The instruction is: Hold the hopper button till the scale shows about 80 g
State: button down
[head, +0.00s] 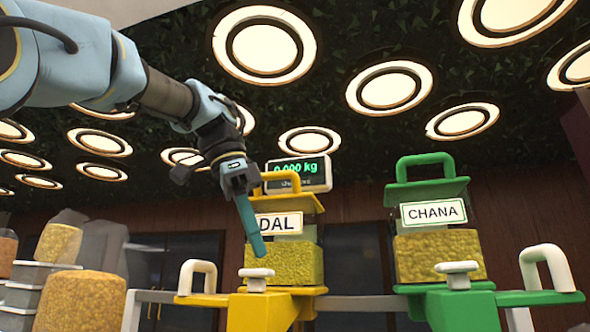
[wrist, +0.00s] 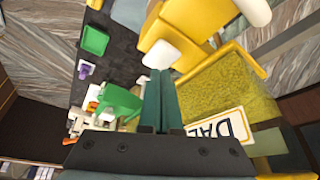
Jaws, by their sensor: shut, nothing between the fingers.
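The yellow DAL hopper (head: 282,265) holds yellow grains and has a white button (head: 257,273) on its front. The wrist view also shows this white button (wrist: 162,53). My gripper (head: 258,250) is shut and empty, pointing down just above the button; a small gap seems to remain, but contact is hard to judge. In the wrist view its fingers (wrist: 160,75) end close beside the button. The scale display (head: 300,170) behind the DAL hopper reads 0.000 kg in green. The scale's pan cannot be made out.
The green CHANA hopper (head: 438,258) stands at the right with its own white button (head: 457,268). White arched handles (head: 197,278) flank the hoppers. Stacked trays and a tub of yellow sweets (head: 80,302) stand at the left. Green items (wrist: 95,40) lie below in the wrist view.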

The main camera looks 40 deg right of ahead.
jog(key=shift+f, duration=0.15)
dwell(0.3)
jog(key=shift+f+b, duration=0.6)
jog(key=shift+f, duration=0.1)
jog(key=shift+f+b, duration=0.5)
jog(key=shift+b, duration=0.05)
dwell(1.4)
jog(key=shift+r+p, duration=1.3)
jog(key=shift+r, duration=0.05)
dwell(1.5)
jog(key=shift+f+b, duration=1.3)
jog(key=shift+f, duration=0.2)
jog(key=shift+r, duration=0.15)
